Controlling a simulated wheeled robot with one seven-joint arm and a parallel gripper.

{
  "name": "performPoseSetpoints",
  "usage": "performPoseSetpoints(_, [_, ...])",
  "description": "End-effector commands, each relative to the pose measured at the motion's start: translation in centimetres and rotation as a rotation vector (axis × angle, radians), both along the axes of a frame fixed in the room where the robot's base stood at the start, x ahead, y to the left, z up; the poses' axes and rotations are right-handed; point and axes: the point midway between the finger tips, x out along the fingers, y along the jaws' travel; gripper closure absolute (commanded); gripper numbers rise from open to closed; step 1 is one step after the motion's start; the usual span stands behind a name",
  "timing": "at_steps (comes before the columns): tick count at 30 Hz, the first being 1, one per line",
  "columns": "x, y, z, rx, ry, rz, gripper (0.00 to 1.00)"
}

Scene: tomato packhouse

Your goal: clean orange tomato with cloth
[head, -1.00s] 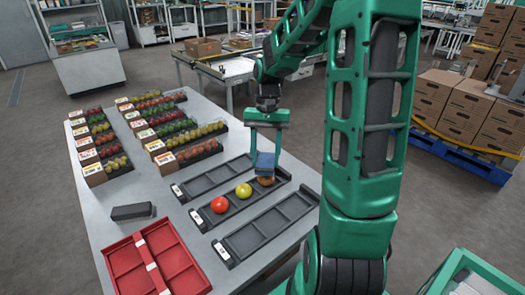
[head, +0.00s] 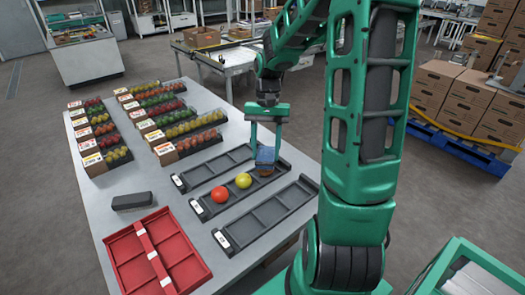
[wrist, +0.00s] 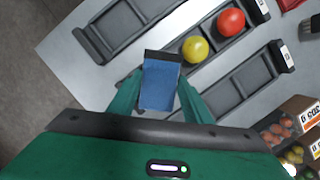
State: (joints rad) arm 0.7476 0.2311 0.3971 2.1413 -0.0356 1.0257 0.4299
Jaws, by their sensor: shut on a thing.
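My gripper (head: 267,141) is shut on a folded blue cloth (head: 266,155), which also shows between the fingers in the wrist view (wrist: 161,84). The cloth is over the far end of the middle dark tray (head: 203,214). A brownish-orange tomato (head: 264,171) shows just under the cloth's lower edge, mostly hidden; I cannot tell whether they touch. A yellow tomato (head: 243,180) and a red tomato (head: 219,196) sit in the same tray, both clear of my gripper and also visible in the wrist view.
Empty dark trays lie on either side, one behind (head: 208,170) and one in front (head: 262,223). A red divided crate (head: 128,262) and a dark block (head: 132,201) are at the table's left. Rows of boxed tomatoes (head: 170,126) fill the back.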

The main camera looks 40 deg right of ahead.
Motion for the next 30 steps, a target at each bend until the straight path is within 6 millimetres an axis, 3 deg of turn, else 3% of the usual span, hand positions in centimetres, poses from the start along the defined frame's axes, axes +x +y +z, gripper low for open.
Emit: performPoseSetpoints(30, [0.43, -0.39, -0.69, 0.0, 0.001, -0.001, 0.73])
